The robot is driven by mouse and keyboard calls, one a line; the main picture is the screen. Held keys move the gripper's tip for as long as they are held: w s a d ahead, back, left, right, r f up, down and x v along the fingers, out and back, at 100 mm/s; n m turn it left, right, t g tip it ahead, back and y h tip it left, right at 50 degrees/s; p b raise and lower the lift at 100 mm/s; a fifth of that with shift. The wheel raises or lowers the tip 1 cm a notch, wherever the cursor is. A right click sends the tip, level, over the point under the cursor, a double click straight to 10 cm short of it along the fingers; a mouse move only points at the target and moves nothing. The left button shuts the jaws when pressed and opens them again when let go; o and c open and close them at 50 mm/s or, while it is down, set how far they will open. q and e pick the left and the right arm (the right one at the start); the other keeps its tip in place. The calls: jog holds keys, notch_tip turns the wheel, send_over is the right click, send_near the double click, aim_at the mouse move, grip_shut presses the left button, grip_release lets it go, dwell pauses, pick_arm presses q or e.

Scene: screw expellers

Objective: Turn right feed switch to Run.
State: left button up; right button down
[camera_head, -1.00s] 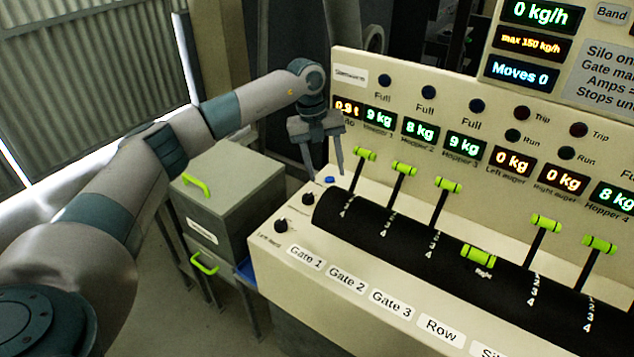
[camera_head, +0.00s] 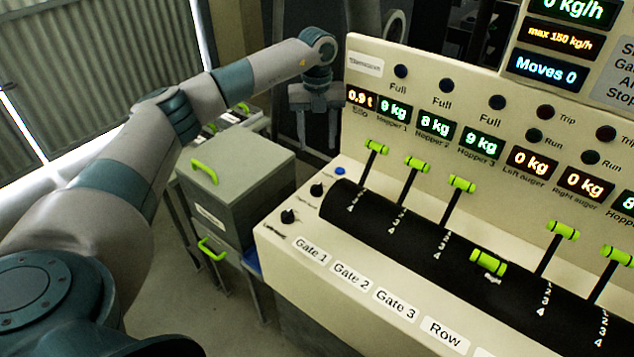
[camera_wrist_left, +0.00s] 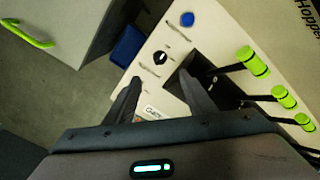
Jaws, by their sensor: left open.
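The right feed switch (camera_head: 317,189) is a small black knob on the console's left end. It also shows in the left wrist view (camera_wrist_left: 160,57), with a white mark on it. A second black knob (camera_head: 287,216), the left feed one, sits nearer the front corner. My left gripper (camera_head: 317,147) is open and empty, pointing down, above and apart from the right feed knob. In the left wrist view its fingertips (camera_wrist_left: 158,76) frame a spot just below that knob. The small labels are too blurred to read its setting. My right gripper is not in view.
A blue button (camera_head: 340,171) sits behind the knobs. Green-handled levers (camera_head: 376,147) rise from the black curved cover (camera_head: 365,212) to the right. A grey cabinet (camera_head: 235,175) with green handles stands left of the console. Displays line the upright panel.

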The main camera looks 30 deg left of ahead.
aim_at(317, 185)
pick_arm(q)
notch_tip(317, 185, down, 15)
jog(key=p, duration=0.5)
jog(key=shift+r+p, duration=0.2)
jog(key=shift+p, duration=0.15)
jog(key=shift+f, duration=0.7)
jog(key=c, duration=1.1)
jog(key=shift+o, duration=0.2)
